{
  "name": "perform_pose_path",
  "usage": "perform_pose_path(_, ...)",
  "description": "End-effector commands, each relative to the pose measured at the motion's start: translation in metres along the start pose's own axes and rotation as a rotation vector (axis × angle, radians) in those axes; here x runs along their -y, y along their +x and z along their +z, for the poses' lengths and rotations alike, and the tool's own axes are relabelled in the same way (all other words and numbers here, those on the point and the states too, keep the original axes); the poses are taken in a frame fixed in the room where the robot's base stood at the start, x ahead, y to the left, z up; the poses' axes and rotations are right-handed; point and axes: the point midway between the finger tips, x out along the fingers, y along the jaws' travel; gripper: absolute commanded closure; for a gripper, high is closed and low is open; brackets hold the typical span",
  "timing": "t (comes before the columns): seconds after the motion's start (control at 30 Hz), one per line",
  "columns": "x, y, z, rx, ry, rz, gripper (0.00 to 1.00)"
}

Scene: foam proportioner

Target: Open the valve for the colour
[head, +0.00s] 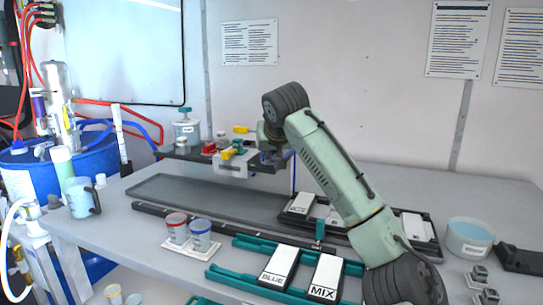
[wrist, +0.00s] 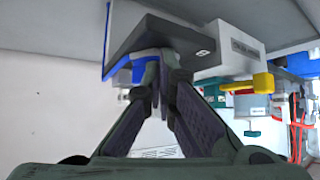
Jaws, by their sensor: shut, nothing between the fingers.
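The valve rig (head: 231,168) stands at the back of the bench, with a pale labelled block. A yellow valve handle (head: 234,152) and a red part (head: 208,148) sit on its left side. In the wrist view, the yellow handle (wrist: 262,82) is right of my fingers. The labels are too small to read, so I cannot tell which valve is the colour one. My gripper (wrist: 160,62) is shut and empty, its tips close to a blue part (wrist: 122,72) under a dark plate. I cannot tell whether they touch. In the head view, my arm mostly hides the fingers.
A clear jar (head: 187,132) stands left of the rig. Red and blue cups (head: 200,236) stand on the bench front. BLUE and MIX plates (head: 325,277) lie in a teal rack. A bowl (head: 469,238) is at right. The long grey tray (head: 190,190) is empty.

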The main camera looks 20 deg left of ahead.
Motion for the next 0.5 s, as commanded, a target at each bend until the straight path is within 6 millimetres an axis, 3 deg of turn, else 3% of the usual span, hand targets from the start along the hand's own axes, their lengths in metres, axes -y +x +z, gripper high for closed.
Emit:
perform_pose_path(0.2,0.010,0.002,-0.001,0.002,0.102,0.114,1.00)
perform_pose_path(0.5,0.016,0.004,-0.004,0.002,0.104,0.112,1.00)
